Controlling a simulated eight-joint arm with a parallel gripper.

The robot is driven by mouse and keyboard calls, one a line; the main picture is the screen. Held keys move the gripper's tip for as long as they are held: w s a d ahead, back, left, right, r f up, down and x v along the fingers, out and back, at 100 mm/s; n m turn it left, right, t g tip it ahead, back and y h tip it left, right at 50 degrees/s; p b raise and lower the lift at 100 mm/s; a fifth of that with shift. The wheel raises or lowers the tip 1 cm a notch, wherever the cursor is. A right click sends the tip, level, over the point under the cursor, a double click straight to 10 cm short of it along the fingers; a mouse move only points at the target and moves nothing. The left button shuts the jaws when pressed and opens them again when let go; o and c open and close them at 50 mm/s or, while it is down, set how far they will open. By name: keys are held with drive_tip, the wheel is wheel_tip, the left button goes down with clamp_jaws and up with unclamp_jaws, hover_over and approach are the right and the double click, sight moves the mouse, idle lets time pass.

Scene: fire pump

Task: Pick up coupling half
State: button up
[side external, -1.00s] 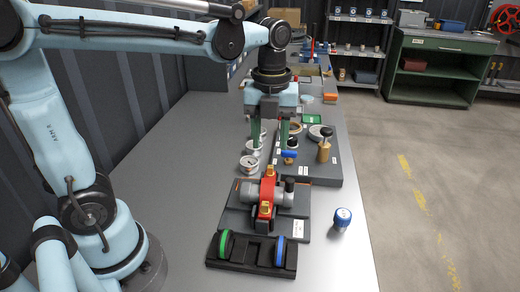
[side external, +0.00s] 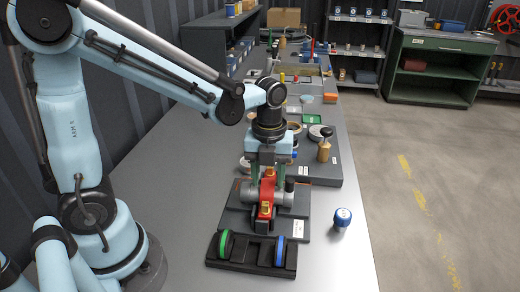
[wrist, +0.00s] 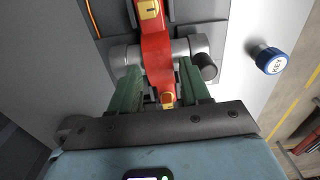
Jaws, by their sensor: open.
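No part is labelled as the coupling half, so I cannot tell which it is. A green-rimmed disc (side external: 224,244) and a blue-rimmed disc (side external: 279,250) stand upright in a black holder (side external: 250,268) at the front. Behind it a red pump body (side external: 266,196) with grey cylinders (side external: 284,196) sits on a dark base. My gripper (side external: 268,180) is just behind and above the pump. In the wrist view its green fingers (wrist: 160,78) are spread, with the red body showing between them. Contact with the grey cylinders cannot be told.
A blue-and-white capped jar (side external: 342,219) stands right of the pump, near the table edge. A brass-coloured piece with a black knob (side external: 324,148) and other parts stand on a dark tray behind. The grey tabletop (side external: 170,200) is clear on the left.

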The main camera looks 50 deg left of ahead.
drive_tip(key=shift+f, duration=0.35)
clamp_jaws()
drive_tip(key=shift+r, duration=0.15)
